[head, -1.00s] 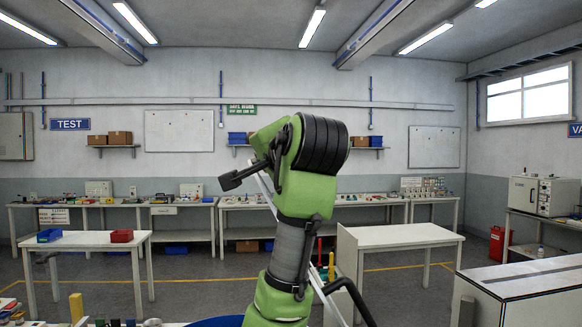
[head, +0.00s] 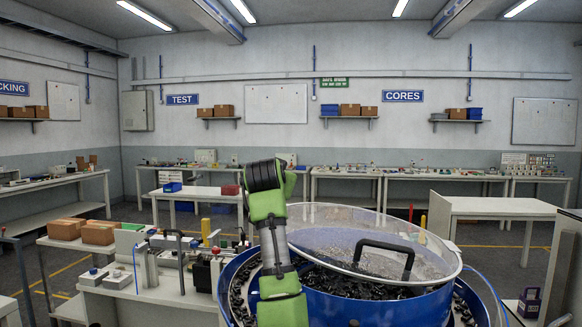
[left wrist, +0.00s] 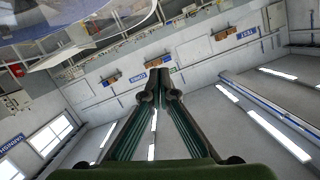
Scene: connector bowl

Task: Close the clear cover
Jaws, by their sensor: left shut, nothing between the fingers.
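The clear cover (head: 350,228), a round transparent lid with a pale rim and a black bar handle, lies tilted over the blue bowl (head: 365,306) in the head view. Its far left side looks raised and its near right side lower; whether it touches the bowl rim is unclear. Dark small parts lie in the bowl. My left arm stands in front of the cover's left side; its gripper is not clear in the head view. In the left wrist view my left gripper (left wrist: 159,74) is shut and empty, with the cover's curved edge at upper left, apart from the fingers. My right gripper is not in view.
A workbench with small fixtures (head: 170,270) stands left of the bowl, with cardboard boxes (head: 82,231) beyond it. A white table (head: 490,207) stands at the back right. The space above the cover is clear.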

